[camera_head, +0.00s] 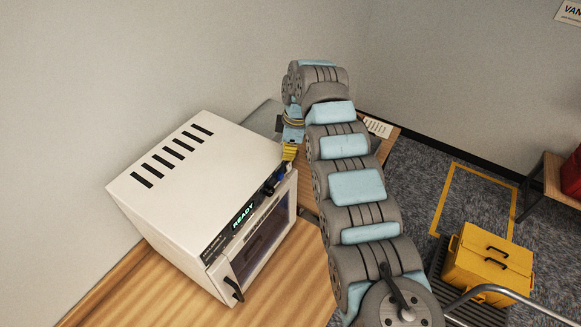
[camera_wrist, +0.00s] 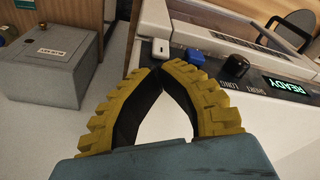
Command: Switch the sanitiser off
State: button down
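The sanitiser (camera_head: 200,190) is a white box with a slotted top on the wooden counter. Its front panel has a lit display reading READY (camera_wrist: 287,87), a black knob (camera_wrist: 235,68) and a blue button (camera_wrist: 195,57). Its door has a dark window and a black handle. My gripper (camera_wrist: 161,72) has yellow ribbed fingers with black inner pads; the tips are together with nothing seen between them. In the wrist view the tips appear just left of the blue button; contact cannot be told. In the head view my gripper (camera_head: 289,152) is beside the panel's far end.
A grey box with a label (camera_wrist: 48,68) stands left of the gripper in the wrist view. A yellow case (camera_head: 488,262) sits on a dark slatted surface at the right. A wooden bench (camera_head: 553,178) is at the far right. Carpet shows between them.

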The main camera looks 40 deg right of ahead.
aim_at(288, 163)
jog(key=shift+f, duration=0.1)
notch_tip(288, 163, up, 7)
dwell(1.1)
dwell(0.4)
